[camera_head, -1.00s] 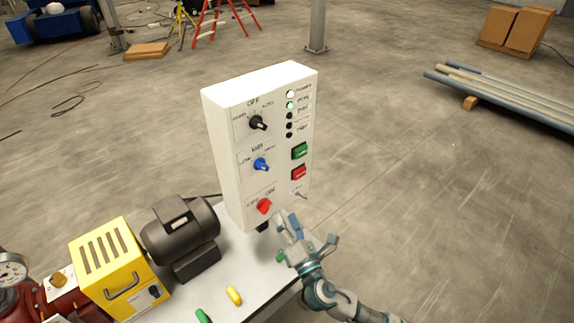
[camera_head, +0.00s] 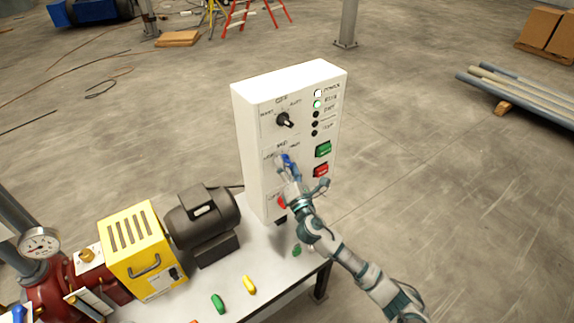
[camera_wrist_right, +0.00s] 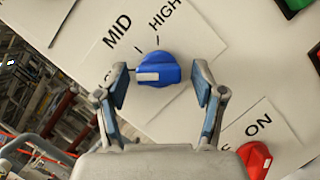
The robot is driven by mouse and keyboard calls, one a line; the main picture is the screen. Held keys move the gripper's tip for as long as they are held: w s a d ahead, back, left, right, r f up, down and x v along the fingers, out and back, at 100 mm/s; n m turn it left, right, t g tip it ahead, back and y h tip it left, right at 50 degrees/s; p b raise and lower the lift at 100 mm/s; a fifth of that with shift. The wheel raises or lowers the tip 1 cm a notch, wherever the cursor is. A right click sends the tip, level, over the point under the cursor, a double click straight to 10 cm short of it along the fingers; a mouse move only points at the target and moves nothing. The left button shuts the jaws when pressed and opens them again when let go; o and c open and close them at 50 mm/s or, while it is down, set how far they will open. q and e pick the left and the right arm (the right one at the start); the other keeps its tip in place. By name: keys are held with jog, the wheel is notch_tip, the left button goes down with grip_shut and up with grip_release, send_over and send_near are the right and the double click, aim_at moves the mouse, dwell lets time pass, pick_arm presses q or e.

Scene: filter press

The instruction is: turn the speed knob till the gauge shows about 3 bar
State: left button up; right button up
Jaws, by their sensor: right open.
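The blue speed knob (camera_head: 287,160) sits on the front of the white control box (camera_head: 254,131), between the black knob above and the red knob below. In the right wrist view the blue knob (camera_wrist_right: 154,69) shows a pale pointer mark at its left, near the labels MID and HIGH. My right gripper (camera_wrist_right: 163,85) is open, with one finger on either side of the blue knob; I cannot tell whether they touch it. In the head view the right gripper (camera_head: 290,168) partly covers the knob. The round gauge (camera_head: 39,243) is at the far left; its reading is too small to tell.
A black selector knob (camera_head: 285,120), a green button (camera_head: 323,150) and a red button (camera_head: 320,170) are on the box. A red knob (camera_wrist_right: 255,159) lies close below the gripper. A yellow unit (camera_head: 143,256) and a dark motor (camera_head: 204,224) stand on the table.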

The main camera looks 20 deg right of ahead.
jog(key=shift+w, duration=0.1)
jog(key=c, duration=1.1)
jog(key=shift+c, duration=0.2)
